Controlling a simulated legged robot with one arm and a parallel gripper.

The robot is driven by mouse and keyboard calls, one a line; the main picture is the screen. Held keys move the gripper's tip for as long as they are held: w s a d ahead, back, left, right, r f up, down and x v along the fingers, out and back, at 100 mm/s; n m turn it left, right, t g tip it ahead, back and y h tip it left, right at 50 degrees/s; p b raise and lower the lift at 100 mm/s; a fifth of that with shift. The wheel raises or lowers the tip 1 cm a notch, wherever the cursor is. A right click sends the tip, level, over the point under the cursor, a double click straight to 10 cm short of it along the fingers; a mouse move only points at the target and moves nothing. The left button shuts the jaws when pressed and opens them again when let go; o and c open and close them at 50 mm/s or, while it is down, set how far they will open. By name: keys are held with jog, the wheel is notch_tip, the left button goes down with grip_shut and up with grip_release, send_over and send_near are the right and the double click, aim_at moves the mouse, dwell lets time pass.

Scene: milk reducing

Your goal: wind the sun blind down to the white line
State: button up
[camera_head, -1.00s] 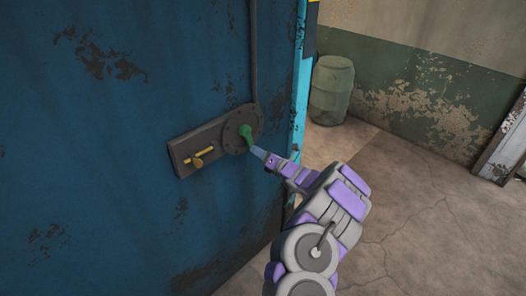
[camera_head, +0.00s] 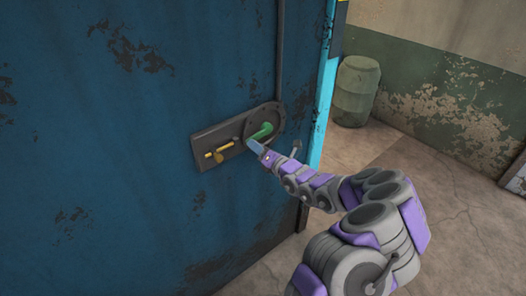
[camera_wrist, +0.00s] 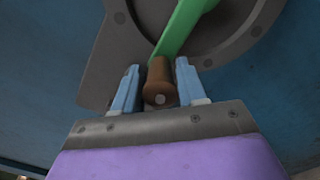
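A green crank (camera_head: 262,131) sits on a round grey plate on the blue wall. In the wrist view the crank arm (camera_wrist: 178,28) runs down to a brown handle (camera_wrist: 159,82). My gripper (camera_head: 253,146) is at the crank's free end. In the head view the handle is hidden by my gripper. The sun blind and the white line are not in view.
A grey mounting plate (camera_head: 212,139) with a yellow bolt-like piece (camera_head: 218,152) lies left of the crank. A dark rod (camera_head: 280,55) runs up from the crank housing. A green barrel (camera_head: 355,91) stands by the back wall. The floor on the right is clear.

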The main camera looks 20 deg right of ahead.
jog(key=o, duration=0.3)
jog(key=shift+w+f, duration=0.1)
jog(key=shift+f, duration=0.1)
jog(key=shift+o, duration=1.3)
jog(key=shift+d, duration=0.15)
jog(key=shift+d, duration=0.1)
jog(key=shift+s+d, duration=0.15)
jog(key=shift+s, duration=0.25)
jog(key=p+v, duration=0.6)
jog(key=v, duration=0.5)
jog(key=shift+s+r, duration=0.1)
jog(key=shift+s, duration=0.05)
